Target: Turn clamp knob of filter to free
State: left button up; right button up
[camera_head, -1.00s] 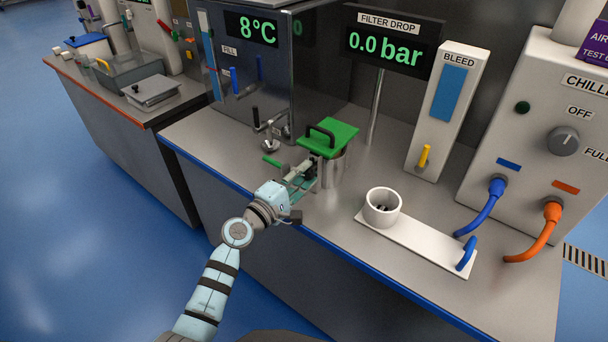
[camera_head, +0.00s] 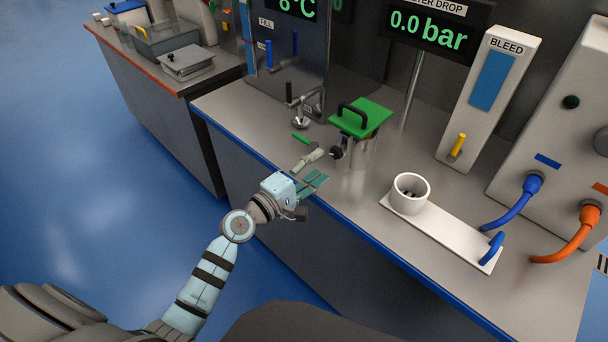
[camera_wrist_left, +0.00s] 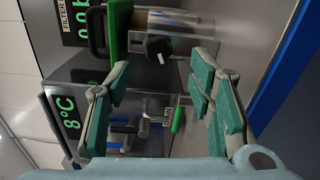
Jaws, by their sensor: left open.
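The filter is a steel can (camera_head: 365,157) with a green lid (camera_head: 361,118) and a black handle, standing near the bench's front edge. Its black clamp knob (camera_head: 336,153) sticks out from the side facing my left gripper (camera_head: 314,168). That gripper is open and empty, just short of the knob, with a small gap between. In the left wrist view the knob (camera_wrist_left: 158,48) lies ahead between the spread fingers (camera_wrist_left: 158,75), and part of the green lid (camera_wrist_left: 119,30) shows beyond the left finger. The knob's exact turn position is hard to tell. My right gripper is not in view.
A green-handled valve (camera_head: 301,137) sits on the bench left of the filter. A white plate with a cup (camera_head: 410,194) lies to the right. The BLEED panel (camera_head: 487,97) and hoses stand farther right. The bench front (camera_head: 400,265) has a blue edge.

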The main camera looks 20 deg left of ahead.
pick_arm(q)
jog(key=v, duration=0.5)
jog(key=shift+s+a, duration=0.1)
jog(key=shift+s, duration=0.25)
jog(key=s+a+f+m+g+y, duration=0.1)
jog(key=a+f+m+g+y, duration=0.15)
jog(key=f, duration=0.65)
jog(key=s+a+f+m+g+y, duration=0.1)
jog(key=a+f+m+y, duration=0.25)
jog(key=f, duration=0.55)
jog(key=s+a+f+m+g+y+p, duration=0.1)
jog(key=s+a+f+m+g, duration=0.1)
jog(key=s+f, duration=0.45)
jog(key=s+a+f+m+g+p, duration=0.1)
jog(key=s+a+f+m+g, duration=0.15)
jog(key=s+f, duration=0.4)
jog(key=s+d+f+m+g+p, duration=0.1)
jog(key=s+f, duration=0.5)
jog(key=s, duration=0.7)
jog(key=s+d+f+m+g+p, duration=0.1)
jog(key=s+d+f+m+g, duration=0.2)
jog(key=s, duration=1.1)
notch_tip(320, 180, down, 3)
jog(key=g, duration=0.3)
jog(key=shift+s+m+y+p, duration=0.3)
jog(key=shift+m+p, duration=0.05)
